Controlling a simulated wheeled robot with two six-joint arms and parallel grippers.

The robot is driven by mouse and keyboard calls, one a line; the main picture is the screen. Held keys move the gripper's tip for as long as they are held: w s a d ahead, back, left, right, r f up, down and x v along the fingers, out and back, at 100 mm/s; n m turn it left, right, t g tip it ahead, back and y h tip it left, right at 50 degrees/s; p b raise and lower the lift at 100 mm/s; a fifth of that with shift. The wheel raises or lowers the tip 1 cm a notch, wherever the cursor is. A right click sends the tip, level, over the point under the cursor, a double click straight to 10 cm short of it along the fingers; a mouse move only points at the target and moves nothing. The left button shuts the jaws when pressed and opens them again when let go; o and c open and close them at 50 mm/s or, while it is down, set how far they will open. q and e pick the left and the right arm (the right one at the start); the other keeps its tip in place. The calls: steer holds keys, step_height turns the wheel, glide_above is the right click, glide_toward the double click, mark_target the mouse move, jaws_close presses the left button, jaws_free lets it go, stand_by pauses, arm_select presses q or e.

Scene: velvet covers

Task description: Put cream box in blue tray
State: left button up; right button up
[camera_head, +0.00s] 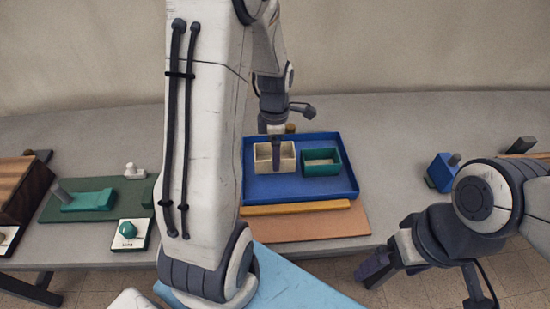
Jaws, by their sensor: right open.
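The cream box (263,158) is an open-topped box in the left part of the blue tray (330,190), beside a green box (322,168). My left gripper (276,140) is above the cream box, with a dark finger reaching down at it. I cannot tell whether that finger is inside the box or grips a wall, and the other finger is not clear. My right gripper (376,268) is open and empty, low at the right, in front of the table and away from the tray.
A yellow bar (295,208) and an orange-brown board (310,225) lie in front of the tray. A green mat (95,210) with a green block is at the left. A blue block (440,171) with a dark knob is at the right. The table between tray and blue block is clear.

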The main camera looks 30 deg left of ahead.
arm_select(q)
steer(key=shift+w+a+f, duration=0.5)
steer(key=shift+a+f, duration=0.05)
steer(key=shift+a, duration=0.2)
steer(key=shift+f, duration=2.05)
steer(key=shift+f, duration=0.2)
steer(key=o, duration=1.2)
step_height(320, 180, up, 12)
steer(key=shift+r+p, duration=0.25)
steer(key=shift+p, duration=0.15)
steer(key=shift+f+b, duration=0.4)
steer(key=shift+f, duration=4.05)
